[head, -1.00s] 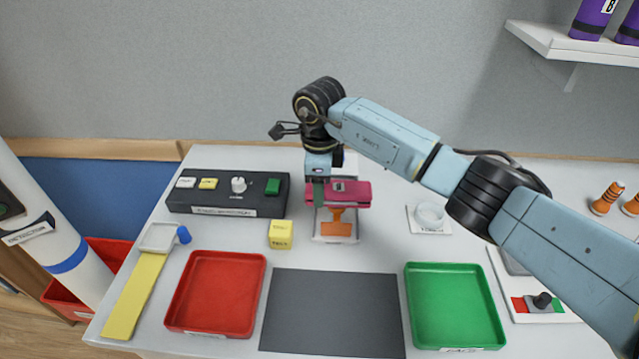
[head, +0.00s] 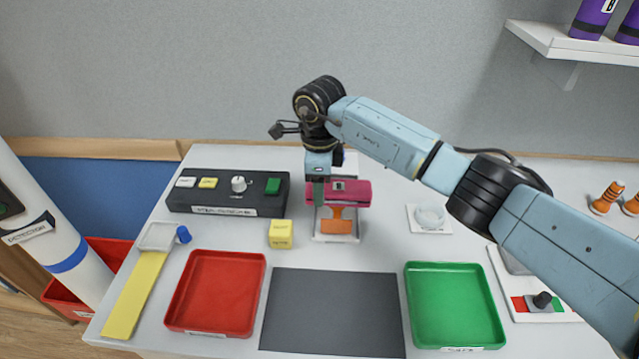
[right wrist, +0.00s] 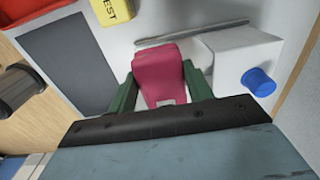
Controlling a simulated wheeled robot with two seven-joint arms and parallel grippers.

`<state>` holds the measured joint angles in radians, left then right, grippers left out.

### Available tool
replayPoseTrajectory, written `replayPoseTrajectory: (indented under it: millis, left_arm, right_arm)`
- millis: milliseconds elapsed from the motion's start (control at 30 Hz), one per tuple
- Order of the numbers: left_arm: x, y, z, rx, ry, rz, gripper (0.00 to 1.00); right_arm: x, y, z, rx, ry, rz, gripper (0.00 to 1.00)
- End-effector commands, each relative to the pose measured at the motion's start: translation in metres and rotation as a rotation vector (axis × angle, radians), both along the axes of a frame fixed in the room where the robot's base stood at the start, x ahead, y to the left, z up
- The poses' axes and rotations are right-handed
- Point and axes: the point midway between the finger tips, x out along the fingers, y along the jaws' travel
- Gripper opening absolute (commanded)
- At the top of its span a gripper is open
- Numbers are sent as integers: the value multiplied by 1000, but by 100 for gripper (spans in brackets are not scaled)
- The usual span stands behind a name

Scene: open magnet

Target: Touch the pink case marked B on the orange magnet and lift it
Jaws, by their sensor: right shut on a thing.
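The pink case (head: 351,192) is at the top of the orange magnet (head: 337,222), which stands on a pale base at the back middle of the table. My right gripper (head: 319,192) comes down from above and is shut on the pink case. In the right wrist view the pink case (right wrist: 160,70) sits between the green fingers of my right gripper (right wrist: 161,88). The letter on the case cannot be read. I cannot tell whether the case touches the magnet. My left gripper is out of view.
A black control box (head: 228,194) stands left of the magnet, with a yellow block (head: 280,234) in front. A red tray (head: 262,262), a dark mat (head: 332,310) and a green tray (head: 408,290) line the front.

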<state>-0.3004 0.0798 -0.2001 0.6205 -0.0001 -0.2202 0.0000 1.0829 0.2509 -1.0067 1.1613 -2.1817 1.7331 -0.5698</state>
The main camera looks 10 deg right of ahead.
Motion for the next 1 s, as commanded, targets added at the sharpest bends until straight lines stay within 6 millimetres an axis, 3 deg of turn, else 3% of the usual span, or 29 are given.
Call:
replayPoseTrajectory:
  millis: [1000]
  left_arm:
    - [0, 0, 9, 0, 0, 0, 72]
  right_arm:
    - [0, 0, 17, 0, -1, 0, 26]
